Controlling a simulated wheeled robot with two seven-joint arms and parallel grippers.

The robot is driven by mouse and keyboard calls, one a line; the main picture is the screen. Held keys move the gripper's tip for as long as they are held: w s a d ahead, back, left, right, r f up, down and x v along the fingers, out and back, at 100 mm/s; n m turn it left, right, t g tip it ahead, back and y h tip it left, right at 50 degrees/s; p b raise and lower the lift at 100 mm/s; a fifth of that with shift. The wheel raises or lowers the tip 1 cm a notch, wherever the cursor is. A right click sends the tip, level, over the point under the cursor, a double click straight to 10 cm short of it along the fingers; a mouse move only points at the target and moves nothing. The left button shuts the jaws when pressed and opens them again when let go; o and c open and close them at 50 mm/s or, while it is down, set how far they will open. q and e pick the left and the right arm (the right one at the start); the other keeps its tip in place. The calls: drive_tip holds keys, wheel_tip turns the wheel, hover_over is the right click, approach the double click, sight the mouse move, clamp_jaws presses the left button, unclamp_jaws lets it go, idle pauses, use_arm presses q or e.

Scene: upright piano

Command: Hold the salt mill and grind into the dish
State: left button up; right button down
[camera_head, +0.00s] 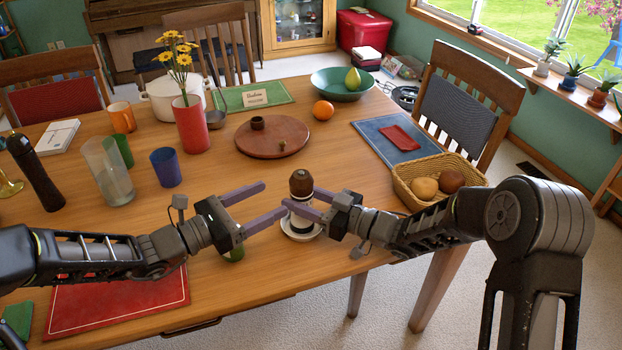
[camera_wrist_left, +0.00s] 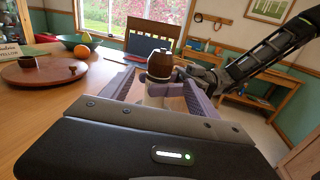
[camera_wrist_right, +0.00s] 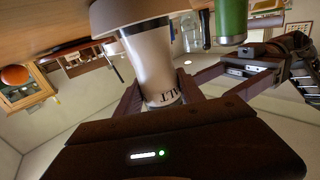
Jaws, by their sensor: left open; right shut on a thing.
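The salt mill (camera_head: 301,183) has a brown top and a pale body, and stands upright at the table's front edge area. My right gripper (camera_head: 304,204) is shut on its body; the right wrist view shows the pale body (camera_wrist_right: 153,58) with part of a dark label between the fingers. The white dish (camera_head: 300,234) is directly below the mill; I cannot tell whether they touch. My left gripper (camera_head: 274,199) is open and empty, to the left of the mill, its fingers pointing at it. In the left wrist view the brown top (camera_wrist_left: 160,63) shows between the finger ends.
A round wooden board (camera_head: 273,147) lies behind the mill. A bread basket (camera_head: 405,185) is to the right, near my right arm. A glass vase (camera_head: 108,172) and blue cup (camera_head: 166,167) stand left.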

sight(312, 178)
use_arm(q)
drive_tip(key=shift+d, duration=0.1)
drive_tip(key=x, duration=1.2)
drive_tip(key=c, duration=1.4)
drive_tip(key=shift+o, duration=0.2)
drive_tip(key=shift+r+m+g+h, duration=0.15)
drive_tip(key=shift+m+g+h, duration=0.25)
